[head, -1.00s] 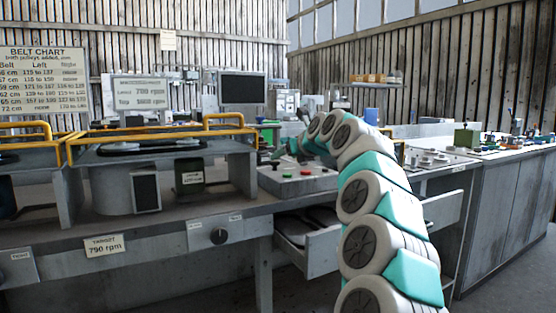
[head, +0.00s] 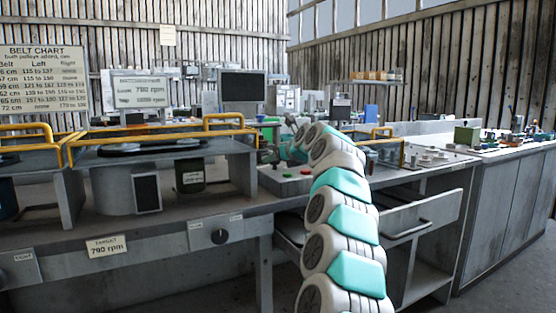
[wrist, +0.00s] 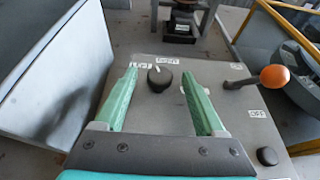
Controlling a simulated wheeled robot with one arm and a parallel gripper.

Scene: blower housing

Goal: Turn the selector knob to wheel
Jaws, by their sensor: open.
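A round black knob (wrist: 160,80) with a white pointer mark sits on a grey panel (wrist: 150,118) in the wrist view. The mark points up, slightly left. Small white labels lie near the knob, too small to read for sure. My gripper (wrist: 160,88) is open, its green fingers to the left and right of the knob; contact cannot be told. In the head view my gripper (head: 268,155) is small, beyond the control box with green and red buttons (head: 296,173). Another black knob (head: 220,236) is on the bench front between two labels.
An orange-tipped lever (wrist: 274,77) and a small black button (wrist: 267,156) are on the panel's right side. A grey slab (wrist: 50,70) stands close on the left. Yellow rails (head: 160,128) and an open drawer (head: 422,215) show in the head view.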

